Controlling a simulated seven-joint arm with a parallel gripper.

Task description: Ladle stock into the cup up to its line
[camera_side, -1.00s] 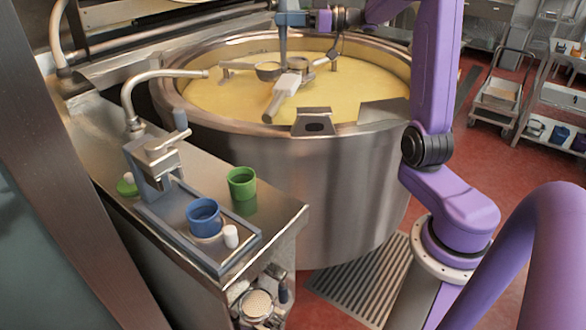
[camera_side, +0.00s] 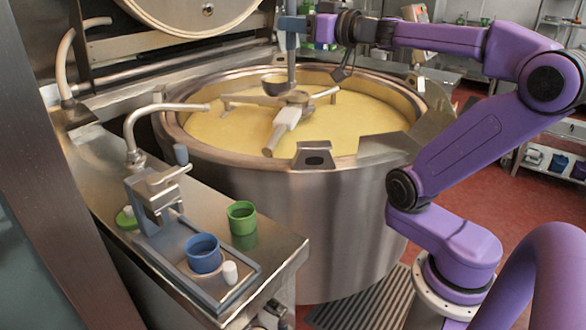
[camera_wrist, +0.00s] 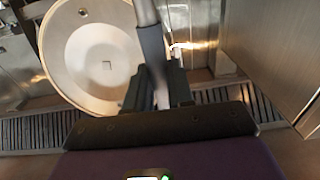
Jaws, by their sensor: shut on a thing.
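My gripper (camera_side: 296,23) is shut on the upright handle of a ladle, high over the kettle. The ladle's handle (camera_wrist: 147,14) also shows between my fingers in the wrist view. The ladle's small bowl (camera_side: 276,86) is over the yellow stock (camera_side: 340,130), seemingly above its surface; its contents cannot be made out. The stock fills a wide steel kettle (camera_side: 290,225). A blue cup (camera_side: 203,254) stands on a small tray on the steel counter at left. A green cup (camera_side: 241,218) stands just behind it to the right.
A mixer arm with a grey paddle (camera_side: 285,125) spans the kettle close to the ladle. A bent spout (camera_side: 130,140) and a clamp-like fixture (camera_side: 155,190) rise from the counter. A small white cylinder (camera_side: 230,272) stands beside the blue cup.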

